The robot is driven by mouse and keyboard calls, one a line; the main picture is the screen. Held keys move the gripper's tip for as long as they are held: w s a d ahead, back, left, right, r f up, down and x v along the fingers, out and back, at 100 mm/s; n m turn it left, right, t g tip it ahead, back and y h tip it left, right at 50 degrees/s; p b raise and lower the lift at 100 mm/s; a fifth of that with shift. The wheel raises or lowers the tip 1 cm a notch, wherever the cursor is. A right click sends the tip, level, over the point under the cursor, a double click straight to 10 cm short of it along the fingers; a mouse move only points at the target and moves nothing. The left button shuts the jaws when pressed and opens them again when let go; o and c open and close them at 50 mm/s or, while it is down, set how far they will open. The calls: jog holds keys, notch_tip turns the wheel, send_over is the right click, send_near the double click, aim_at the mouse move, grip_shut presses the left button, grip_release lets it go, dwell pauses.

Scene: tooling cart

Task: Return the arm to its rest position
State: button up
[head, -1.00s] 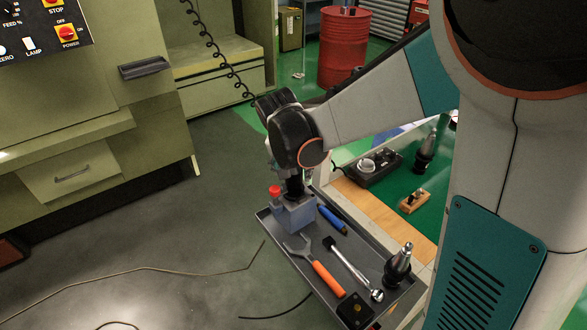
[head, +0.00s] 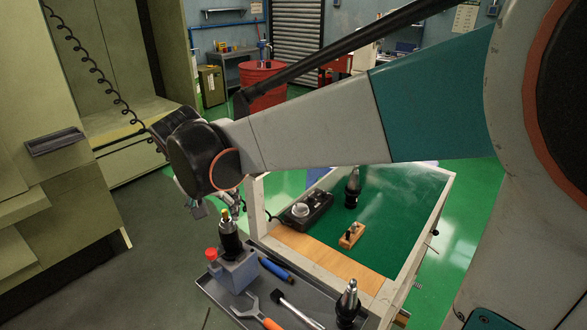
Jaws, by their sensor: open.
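My arm reaches from the right to the left in the head view, with its wrist above the near tray. My gripper (head: 217,206) hangs under the wrist, partly hidden; it is open, and I see nothing in it. A black tool holder with a brass-coloured tip (head: 231,238) stands upright in a blue-grey block (head: 239,271) on the grey tray (head: 217,292). The gripper appears just above and behind the holder's tip, apart from it as far as I can see.
A red-capped item (head: 211,255) is beside the block. A blue-handled tool (head: 277,269), an orange-handled wrench (head: 254,309), a ratchet (head: 297,312) and another black holder (head: 348,304) lie or stand on the tray. The green cart top (head: 388,215) holds several items. A machine (head: 60,190) stands left.

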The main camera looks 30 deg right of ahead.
jog(key=shift+s, duration=0.1)
jog(key=s+d+f+n+t+y+b, duration=0.1)
jog(key=s+n, duration=0.2)
jog(key=s, duration=0.6)
jog(key=s+d+f+n+t+y+b, duration=0.1)
jog(key=s+n, duration=0.3)
jog(key=s, duration=0.6)
jog(key=shift+d+f+t+y, duration=0.3)
jog(key=shift+d+t, duration=0.1)
jog(key=shift+t, duration=0.3)
jog(key=shift+r, duration=0.1)
